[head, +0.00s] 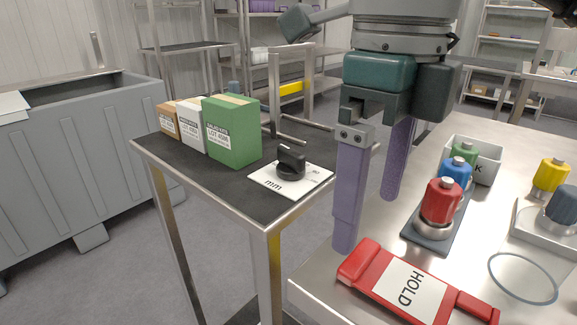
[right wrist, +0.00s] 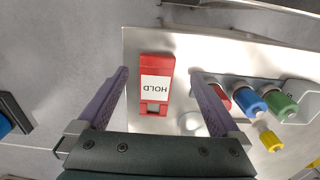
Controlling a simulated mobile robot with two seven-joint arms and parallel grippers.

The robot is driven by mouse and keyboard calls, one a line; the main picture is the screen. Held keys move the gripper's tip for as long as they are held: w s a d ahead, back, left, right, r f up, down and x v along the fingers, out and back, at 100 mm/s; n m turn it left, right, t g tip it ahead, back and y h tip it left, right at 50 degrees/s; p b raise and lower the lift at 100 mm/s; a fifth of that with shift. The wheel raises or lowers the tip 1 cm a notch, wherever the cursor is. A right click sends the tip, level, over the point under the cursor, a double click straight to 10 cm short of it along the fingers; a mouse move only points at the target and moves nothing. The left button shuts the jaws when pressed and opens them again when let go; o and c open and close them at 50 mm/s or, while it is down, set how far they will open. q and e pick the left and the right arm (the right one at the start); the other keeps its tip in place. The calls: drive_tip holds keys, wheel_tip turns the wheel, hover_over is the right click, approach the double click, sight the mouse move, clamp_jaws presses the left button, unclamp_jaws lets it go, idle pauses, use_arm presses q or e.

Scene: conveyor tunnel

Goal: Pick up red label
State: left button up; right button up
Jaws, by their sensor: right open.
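The red label (head: 403,287) is a flat red piece with a white panel reading HOLD, lying on the steel table near its front left edge. It also shows in the right wrist view (right wrist: 156,86), between the two fingers but farther from the camera. My right gripper (head: 367,220) is open and empty, with purple fingers pointing down. In the head view it is just above and left of the label; no finger visibly touches it. In the right wrist view the gripper (right wrist: 158,73) spans wider than the label. My left gripper is not seen.
Red (head: 441,202), blue (head: 456,171) and green (head: 464,152) capped containers stand right of the gripper. A thin ring (head: 523,278) lies right of the label. A dark-topped stand (head: 237,186) at left holds boxes and a black knob on a card (head: 291,163).

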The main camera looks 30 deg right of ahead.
sight(359, 254)
drive_tip(key=f, duration=0.5)
drive_tip(key=shift+s+a+f, duration=0.1)
drive_tip(key=shift+a+f, duration=0.1)
drive_tip(key=shift+f, duration=0.05)
drive_tip(key=c, duration=1.3)
drive_tip(key=shift+o, duration=0.2)
drive_tip(key=shift+r, duration=0.1)
